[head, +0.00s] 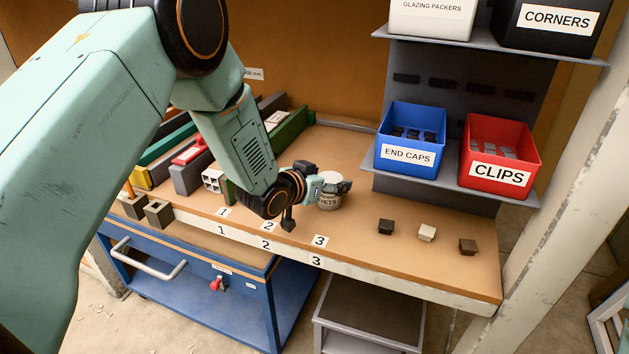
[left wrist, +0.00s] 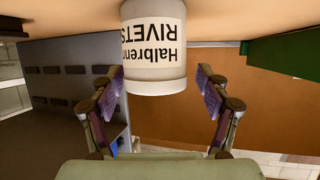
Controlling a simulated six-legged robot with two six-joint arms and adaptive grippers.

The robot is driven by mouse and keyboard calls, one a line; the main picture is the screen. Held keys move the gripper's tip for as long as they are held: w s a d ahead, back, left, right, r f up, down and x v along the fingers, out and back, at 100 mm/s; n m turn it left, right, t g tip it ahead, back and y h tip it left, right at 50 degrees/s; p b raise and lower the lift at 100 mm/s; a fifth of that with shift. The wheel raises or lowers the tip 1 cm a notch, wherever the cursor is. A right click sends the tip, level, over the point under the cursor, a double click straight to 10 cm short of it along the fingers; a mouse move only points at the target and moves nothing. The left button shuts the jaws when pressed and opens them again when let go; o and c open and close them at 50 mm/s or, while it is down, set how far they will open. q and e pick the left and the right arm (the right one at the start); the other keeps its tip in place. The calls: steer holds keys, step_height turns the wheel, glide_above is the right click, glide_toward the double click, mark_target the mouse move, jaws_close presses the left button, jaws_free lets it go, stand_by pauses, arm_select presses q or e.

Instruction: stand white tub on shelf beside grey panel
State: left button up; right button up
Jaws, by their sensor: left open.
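The white tub (head: 328,204) stands on the wooden bench top, its label partly hidden by my left gripper. In the left wrist view the tub (left wrist: 155,75) appears upside down, its label reading "Halbrenn RIVETS". My left gripper (head: 334,186) is open at the tub; in the left wrist view its fingers (left wrist: 160,82) lie to either side of the tub's near end, with gaps showing. The grey slotted panel (head: 470,85) rises behind two shelves, the lower shelf (head: 452,191) and the upper shelf (head: 440,44). My right gripper is not in view.
A blue END CAPS bin (head: 408,157) and a red CLIPS bin (head: 500,174) fill most of the lower shelf. White (head: 430,22) and black (head: 545,40) bins stand above. Small blocks (head: 427,233) sit right of the tub. Long profiles (head: 195,175) lie left.

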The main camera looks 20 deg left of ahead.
arm_select(q)
steer(key=p+v, duration=0.1)
steer(key=v, duration=1)
steer(key=shift+s+p, duration=0.25)
steer(key=shift+p, duration=0.05)
steer(key=shift+w, duration=0.1)
steer(key=b+x, duration=0.1)
steer(key=x, duration=1)
steer(key=shift+b, duration=0.4)
steer(key=shift+w+d+f, duration=0.2)
steer(key=shift+w+f, duration=0.15)
steer(key=shift+w, duration=0.1)
steer(key=shift+r, duration=0.3)
steer(key=shift+s, duration=0.1)
steer(key=shift+s+a, duration=0.1)
